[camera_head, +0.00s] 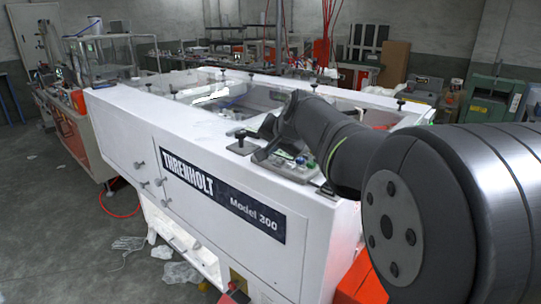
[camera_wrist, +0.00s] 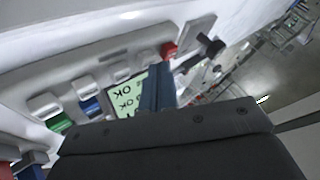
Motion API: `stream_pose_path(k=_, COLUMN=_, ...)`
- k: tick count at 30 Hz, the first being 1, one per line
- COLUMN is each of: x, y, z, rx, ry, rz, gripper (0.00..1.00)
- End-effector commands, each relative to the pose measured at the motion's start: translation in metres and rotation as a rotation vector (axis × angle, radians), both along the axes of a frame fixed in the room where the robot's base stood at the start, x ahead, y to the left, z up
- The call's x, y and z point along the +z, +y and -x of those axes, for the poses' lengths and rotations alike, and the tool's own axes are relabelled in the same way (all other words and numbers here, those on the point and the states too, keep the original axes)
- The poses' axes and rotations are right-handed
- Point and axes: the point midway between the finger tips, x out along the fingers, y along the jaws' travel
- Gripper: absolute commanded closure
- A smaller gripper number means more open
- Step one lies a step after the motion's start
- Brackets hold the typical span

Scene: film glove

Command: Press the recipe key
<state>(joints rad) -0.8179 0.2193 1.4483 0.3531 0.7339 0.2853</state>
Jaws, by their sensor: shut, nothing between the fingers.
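In the wrist view a control panel (camera_wrist: 100,68) fills the left and middle, tilted in the picture. It carries a green key (camera_wrist: 59,123), a blue key (camera_wrist: 91,106), pale grey keys (camera_wrist: 118,74) and a red one (camera_wrist: 169,49). I cannot read which is the recipe key. In the head view small coloured keys (camera_head: 300,160) show beside my arm, which hides much of the panel.
The panel sits on a white machine (camera_head: 130,130) marked "THRENHOLT Model 300". A dark knob (camera_wrist: 211,45) stands on the panel's far right. Black knobs (camera_head: 241,135) stick up from the machine's top frame. Grey floor (camera_head: 50,220) is open to the left.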

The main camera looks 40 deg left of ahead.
Motion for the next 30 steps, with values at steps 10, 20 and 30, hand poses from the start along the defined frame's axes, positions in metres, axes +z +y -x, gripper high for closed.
stream_pose_path(k=10, x=0.014, y=0.0, z=0.0, rx=0.0, ry=-0.001, rz=0.0, gripper=1.0)
stream_pose_path(k=20, x=0.021, y=0.0, z=0.0, rx=0.001, ry=-0.002, rz=-0.002, gripper=1.0)
stream_pose_path(k=30, x=0.054, y=0.0, z=0.0, rx=0.0, ry=-0.002, rz=-0.001, gripper=1.0)
